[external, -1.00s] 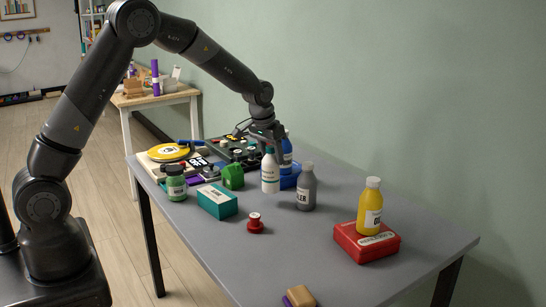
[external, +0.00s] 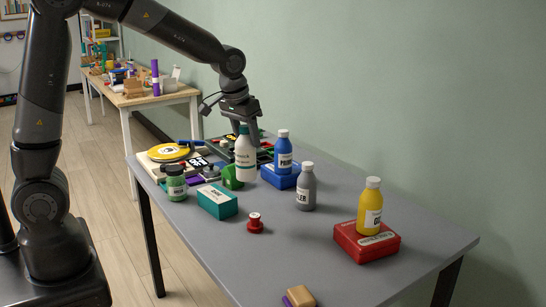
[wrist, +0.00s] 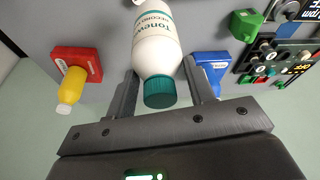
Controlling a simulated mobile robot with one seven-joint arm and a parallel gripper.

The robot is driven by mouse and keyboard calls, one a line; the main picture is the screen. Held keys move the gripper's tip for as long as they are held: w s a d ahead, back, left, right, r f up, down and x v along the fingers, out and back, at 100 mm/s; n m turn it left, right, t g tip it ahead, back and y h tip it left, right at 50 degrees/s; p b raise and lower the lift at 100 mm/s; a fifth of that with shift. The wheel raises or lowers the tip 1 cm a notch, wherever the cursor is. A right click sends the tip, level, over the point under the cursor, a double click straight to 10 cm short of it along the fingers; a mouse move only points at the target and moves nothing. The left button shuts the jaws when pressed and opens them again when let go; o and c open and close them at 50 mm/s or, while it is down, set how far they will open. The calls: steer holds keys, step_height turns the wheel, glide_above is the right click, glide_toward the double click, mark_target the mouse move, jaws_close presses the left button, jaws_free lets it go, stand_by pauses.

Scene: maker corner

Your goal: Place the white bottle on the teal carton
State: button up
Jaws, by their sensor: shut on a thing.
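The white bottle (external: 246,158) has a teal cap and hangs upright from my gripper (external: 242,128), lifted above the table. My gripper is shut on it near the cap; in the wrist view the bottle (wrist: 157,45) lies between the two fingers (wrist: 160,88). The teal carton (external: 217,201) lies on the grey table, in front of and left of the held bottle, with its top bare.
A green jar (external: 176,184) and a green tape roll (external: 232,178) are close to the carton. A red spool (external: 255,223), a grey bottle (external: 306,187) and a blue bottle (external: 283,152) on a blue box (external: 279,180) stand to the right. A yellow bottle (external: 370,207) tops a red box (external: 366,242).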

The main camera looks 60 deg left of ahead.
steer(key=s+a+r, duration=0.2)
steer(key=s, duration=0.4)
steer(key=w+a+f, duration=0.2)
steer(key=a+f, duration=0.9)
steer(key=shift+w, duration=0.35)
steer(key=o, duration=1.5)
steer(key=shift+f, duration=0.15)
